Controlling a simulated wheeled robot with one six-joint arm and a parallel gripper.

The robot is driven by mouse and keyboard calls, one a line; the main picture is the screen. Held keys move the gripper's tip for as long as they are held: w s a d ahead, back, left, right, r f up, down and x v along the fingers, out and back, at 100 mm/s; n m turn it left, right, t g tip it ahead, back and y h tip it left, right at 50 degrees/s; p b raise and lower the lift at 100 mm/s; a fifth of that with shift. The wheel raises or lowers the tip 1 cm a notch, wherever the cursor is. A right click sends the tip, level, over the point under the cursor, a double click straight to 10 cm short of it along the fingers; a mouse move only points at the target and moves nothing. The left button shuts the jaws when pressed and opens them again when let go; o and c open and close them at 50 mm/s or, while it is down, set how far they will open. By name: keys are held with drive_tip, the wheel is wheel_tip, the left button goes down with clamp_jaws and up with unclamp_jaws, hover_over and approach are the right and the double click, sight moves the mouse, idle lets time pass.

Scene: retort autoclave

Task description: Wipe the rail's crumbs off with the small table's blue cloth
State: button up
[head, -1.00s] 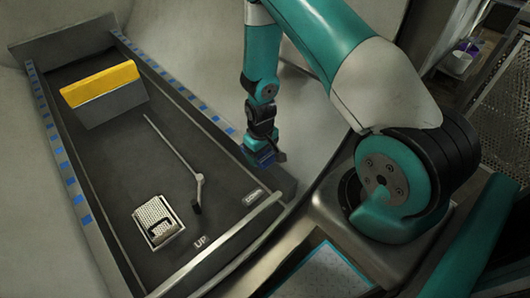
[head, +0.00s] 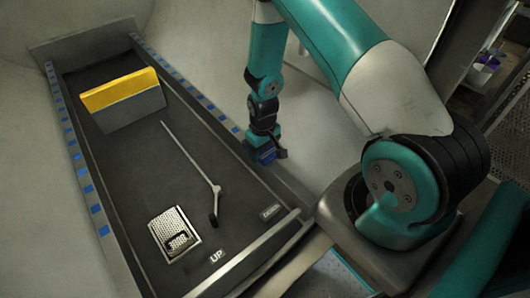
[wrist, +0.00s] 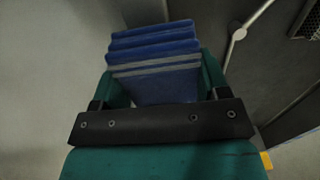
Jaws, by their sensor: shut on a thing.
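My gripper (head: 262,157) is shut on the blue cloth (wrist: 154,62), a folded block with grey stripes, held between the teal fingers in the wrist view. In the head view the cloth shows as a small dark blue patch at the arm's end. The gripper hangs at the near part of the right side rail (head: 190,96); whether the cloth touches the rail I cannot tell. That rail and the left side rail (head: 88,182) carry blue squares. I cannot make out crumbs on either.
Between the rails, the dark floor holds a yellow-topped grey block (head: 124,100), a thin rod with a dark end (head: 190,160) and a perforated metal plate with a black handle (head: 174,233). A pale bar (head: 245,262) crosses the near end. Curved pale walls enclose both sides.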

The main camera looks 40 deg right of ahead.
drive_tip(key=shift+s+d+r+p, duration=0.1)
drive_tip(key=shift+d+r+p, duration=0.2)
drive_tip(key=shift+r, duration=0.2)
drive_tip(key=shift+d+r+p, duration=0.15)
drive_tip(key=shift+r+p, duration=0.2)
drive_tip(key=shift+r, duration=0.1)
drive_tip(key=shift+r+p, duration=1.6)
drive_tip(key=shift+r, duration=0.35)
drive_tip(key=shift+r, duration=0.1)
